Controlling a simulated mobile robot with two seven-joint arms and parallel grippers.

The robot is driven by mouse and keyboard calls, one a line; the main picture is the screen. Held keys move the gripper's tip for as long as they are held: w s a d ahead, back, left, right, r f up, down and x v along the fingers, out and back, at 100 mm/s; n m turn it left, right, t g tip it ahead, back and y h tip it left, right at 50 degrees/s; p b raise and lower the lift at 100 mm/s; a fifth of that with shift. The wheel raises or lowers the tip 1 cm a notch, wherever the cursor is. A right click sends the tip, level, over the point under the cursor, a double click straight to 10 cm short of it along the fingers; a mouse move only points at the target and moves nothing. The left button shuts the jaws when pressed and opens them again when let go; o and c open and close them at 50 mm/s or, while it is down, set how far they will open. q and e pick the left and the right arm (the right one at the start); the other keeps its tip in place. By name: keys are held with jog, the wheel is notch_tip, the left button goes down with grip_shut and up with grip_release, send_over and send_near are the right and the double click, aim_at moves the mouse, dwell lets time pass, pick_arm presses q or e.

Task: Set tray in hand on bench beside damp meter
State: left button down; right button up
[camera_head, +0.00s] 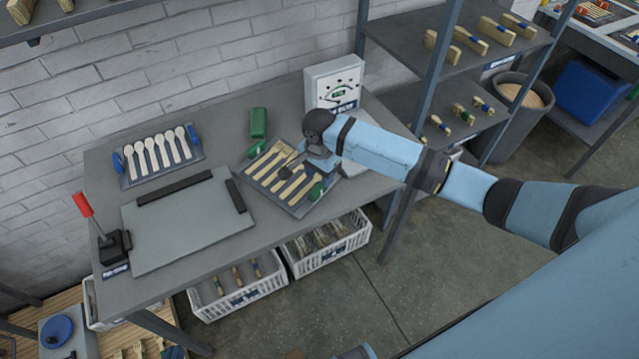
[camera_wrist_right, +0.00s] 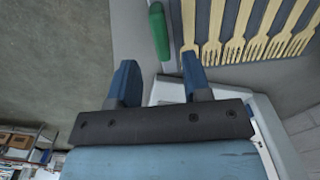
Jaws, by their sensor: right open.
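The tray (camera_head: 296,211) is dark, holds several pale wooden forks and has green handles. It lies on the bench (camera_head: 262,245) just in front of the white damp meter (camera_head: 334,82), which stands upright at the back. My right gripper (camera_head: 290,168) hangs over the tray and hides part of it. In the right wrist view my right gripper (camera_wrist_right: 160,80) has its two blue fingers apart with nothing between them. One green handle (camera_wrist_right: 159,30) lies just beyond the gap, beside the forks (camera_wrist_right: 235,35). My left gripper is not in view.
A spoon tray (camera_head: 160,179) lies at the bench's back left, behind a grey plate (camera_head: 187,225) and a red-handled lever (camera_head: 83,205). A green block (camera_head: 258,122) stands behind the fork tray. White baskets (camera_head: 330,262) sit below. A shelf rack (camera_head: 455,60) rises at right.

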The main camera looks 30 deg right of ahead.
notch_tip(320, 180, up, 6)
jog(key=f, duration=0.1)
jog(key=s+a+f+n, duration=0.1)
jog(key=f, duration=0.1)
jog(key=s+a+f+n+t+y, duration=0.1)
jog(key=s+a+f, duration=0.1)
jog(key=s+a+f+n+t+y, duration=0.1)
jog(key=a+f+n, duration=0.1)
jog(key=shift+s+a+f, duration=0.1)
jog(key=shift+s, duration=0.15)
jog(key=s+a+f+n, duration=0.1)
jog(key=s+a+f+n+t+y, duration=0.1)
jog(key=s, duration=0.1)
jog(key=s+a+f+n+t, duration=0.1)
jog(key=s+f, duration=0.1)
jog(key=shift+n+y, duration=0.3)
jog(key=shift+y, duration=0.1)
jog(key=s+d+f+n+t, duration=0.1)
jog(key=s+n+t, duration=0.6)
jog(key=s, duration=0.8)
jog(key=shift+d+f+n, duration=0.15)
jog(key=shift+d+n, duration=0.55)
jog(key=shift+n, duration=0.2)
jog(key=shift+h, duration=0.3)
notch_tip(320, 180, up, 5)
jog(key=p, duration=0.5)
jog(key=shift+d, duration=0.15)
